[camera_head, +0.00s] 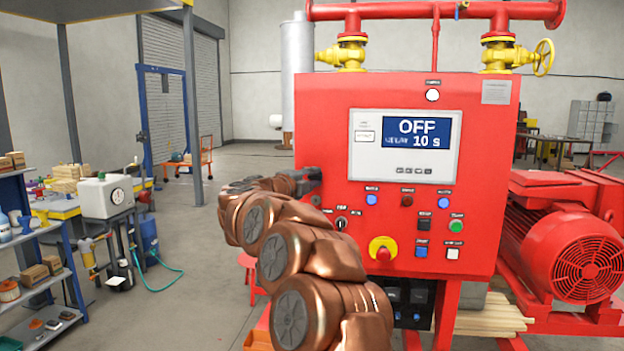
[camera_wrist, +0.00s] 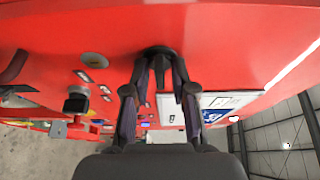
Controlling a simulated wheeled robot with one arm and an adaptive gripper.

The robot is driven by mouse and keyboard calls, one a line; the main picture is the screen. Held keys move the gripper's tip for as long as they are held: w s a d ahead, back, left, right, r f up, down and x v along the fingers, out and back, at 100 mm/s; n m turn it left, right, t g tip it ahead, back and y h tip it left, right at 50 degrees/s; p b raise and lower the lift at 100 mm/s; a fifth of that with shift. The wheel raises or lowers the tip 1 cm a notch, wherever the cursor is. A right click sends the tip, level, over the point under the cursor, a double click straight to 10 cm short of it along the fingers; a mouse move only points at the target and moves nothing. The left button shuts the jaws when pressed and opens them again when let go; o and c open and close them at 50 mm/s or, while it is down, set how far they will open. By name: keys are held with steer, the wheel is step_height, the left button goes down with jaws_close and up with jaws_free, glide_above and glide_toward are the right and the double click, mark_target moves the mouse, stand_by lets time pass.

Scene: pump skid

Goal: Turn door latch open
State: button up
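The door latch (camera_wrist: 158,50) is a dark round-based piece on the red cabinet door (camera_wrist: 230,35) in the wrist view. My gripper (camera_wrist: 163,68) reaches it with both fingers slanted inward, and its tips close about the dark latch piece, with little gap left. In the head view my gripper (camera_head: 308,182) is at the left edge of the red control cabinet (camera_head: 330,120), left of the display. There the latch is mostly hidden by my gripper and arm, and its turn angle cannot be told.
The cabinet carries a display (camera_head: 408,140) reading OFF, several buttons and a red emergency stop (camera_head: 383,250) close to my arm. A red motor (camera_head: 575,255) stands at right. Shelves (camera_head: 45,270) stand at left, with open floor (camera_head: 205,270) between.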

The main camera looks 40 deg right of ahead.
jaws_close()
steer(key=shift+f+n, duration=0.1)
steer(key=shift+n, duration=0.2)
steer(key=n+t+h, duration=0.1)
steer(key=n, duration=0.2)
steer(key=shift+n, duration=0.3)
steer(key=shift+s+d+f+n+t+b, duration=0.1)
steer(key=shift+n+t+b, duration=0.35)
steer(key=shift+n+t, duration=1.7)
steer(key=shift+s+f+n+t+b, duration=0.1)
steer(key=shift+n+t+b, duration=0.35)
steer(key=shift+n, duration=3.4)
steer(key=shift+s+d+n+t+b, duration=0.1)
steer(key=shift+n+t+b, duration=0.35)
steer(key=shift+n+t, duration=1.7)
steer(key=shift+n+g, duration=0.75)
steer(key=shift+n, duration=0.3)
steer(key=shift+w, duration=0.1)
